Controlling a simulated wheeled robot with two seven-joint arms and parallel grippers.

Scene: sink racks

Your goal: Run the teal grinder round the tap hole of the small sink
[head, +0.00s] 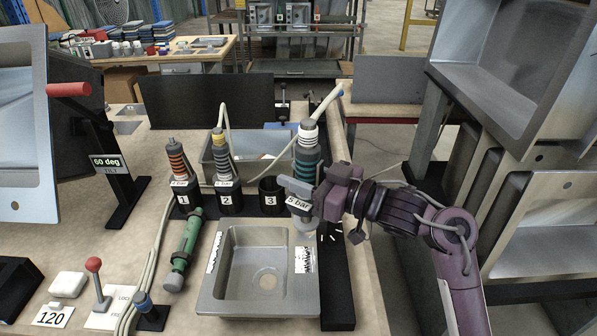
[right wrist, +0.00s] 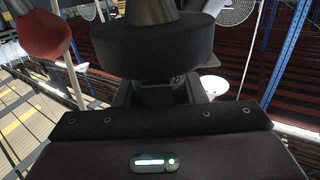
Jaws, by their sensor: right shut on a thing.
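The teal grinder (head: 307,160) is an upright tool with teal and dark rings, a pale top with a hose, and a "5 bar" tag. My right gripper (head: 312,194) is shut on it, coming from the right. Its lower end is over the right rear corner of the small sink (head: 228,290); I cannot tell whether it touches the rim. The sink's basin shows a round drain hole (head: 267,281). The tap hole is not clearly visible, perhaps hidden by the tool. In the right wrist view a dark round body (right wrist: 185,48) sits before the gripper. My left gripper is not in view.
Holders 1 (head: 183,203) and 2 (head: 228,200) carry an orange-ringed and a yellow-topped tool; holder 3 (head: 270,199) is empty. A green tool (head: 184,245) lies left of the sink. Large sinks (head: 545,215) are racked at right.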

